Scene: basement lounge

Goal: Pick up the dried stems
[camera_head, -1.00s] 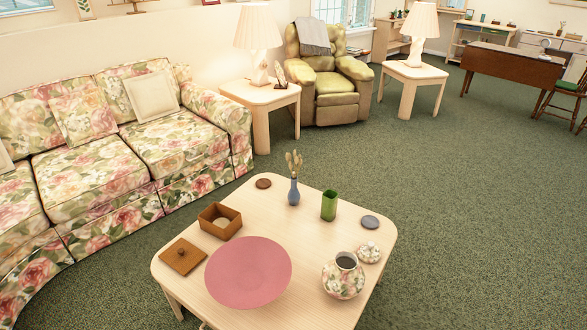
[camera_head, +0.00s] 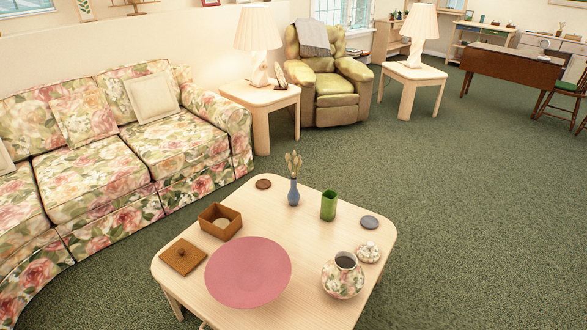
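The dried stems (camera_head: 293,162) are pale, with several small heads. They stand upright in a small blue vase (camera_head: 293,192) near the far edge of the light wood coffee table (camera_head: 305,268). Neither of my grippers is in view. Nothing touches the stems or the vase.
On the table are a green cup (camera_head: 328,206), a pink bowl (camera_head: 248,272), an open wooden box (camera_head: 220,222), its lid (camera_head: 181,257), a floral pot (camera_head: 343,279), its lid (camera_head: 368,252) and two coasters. A floral sofa (camera_head: 120,150) stands left; carpet (camera_head: 480,220) is clear right.

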